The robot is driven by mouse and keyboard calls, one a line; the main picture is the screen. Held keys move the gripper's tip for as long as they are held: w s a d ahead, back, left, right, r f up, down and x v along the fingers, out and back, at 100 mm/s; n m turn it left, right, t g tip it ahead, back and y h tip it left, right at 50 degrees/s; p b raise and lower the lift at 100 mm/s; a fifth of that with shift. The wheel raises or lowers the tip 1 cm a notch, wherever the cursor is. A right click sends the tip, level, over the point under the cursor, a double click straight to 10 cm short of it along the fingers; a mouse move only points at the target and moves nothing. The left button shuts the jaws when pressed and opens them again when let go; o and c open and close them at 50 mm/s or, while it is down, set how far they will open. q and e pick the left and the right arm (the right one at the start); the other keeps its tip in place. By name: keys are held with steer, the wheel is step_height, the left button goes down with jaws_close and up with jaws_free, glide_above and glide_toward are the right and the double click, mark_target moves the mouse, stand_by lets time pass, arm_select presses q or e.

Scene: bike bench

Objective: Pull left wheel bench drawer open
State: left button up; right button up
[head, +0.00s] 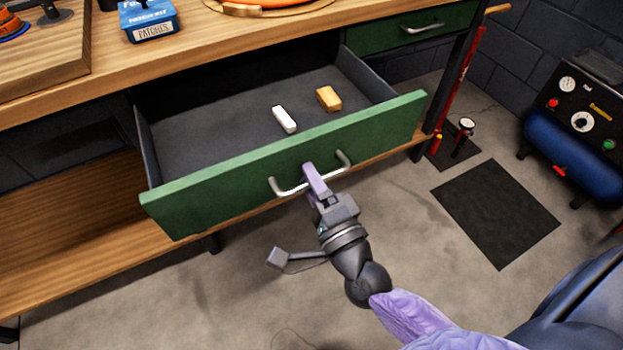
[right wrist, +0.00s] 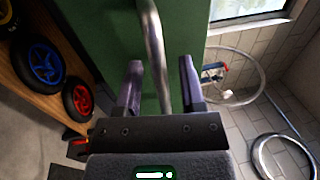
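The left wheel bench drawer (head: 290,165) has a green front and a grey inside, and it stands pulled far out from under the wooden top. Its metal bar handle (head: 290,190) is on the front, and the handle also shows in the right wrist view (right wrist: 154,45). My right gripper (head: 312,178) is at the middle of the handle. In the right wrist view its two fingers (right wrist: 161,88) stand apart on either side of the bar, with a gap showing. My left gripper is not in view.
A white block (head: 285,119) and a yellow block (head: 328,98) lie in the drawer. A second green drawer (head: 385,38) at right is shut. A blue compressor (head: 575,150) stands on the floor at right. The floor in front of the bench is mostly clear.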

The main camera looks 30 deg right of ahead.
arm_select(q)
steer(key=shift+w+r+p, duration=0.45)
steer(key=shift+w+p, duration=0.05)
steer(key=shift+p, duration=0.05)
arm_select(e)
steer(key=s+f, duration=0.1)
steer(key=s, duration=0.8)
steer(key=shift+s+d+f, duration=0.2)
steer(key=shift+s+f, duration=0.15)
steer(key=shift+f, duration=0.05)
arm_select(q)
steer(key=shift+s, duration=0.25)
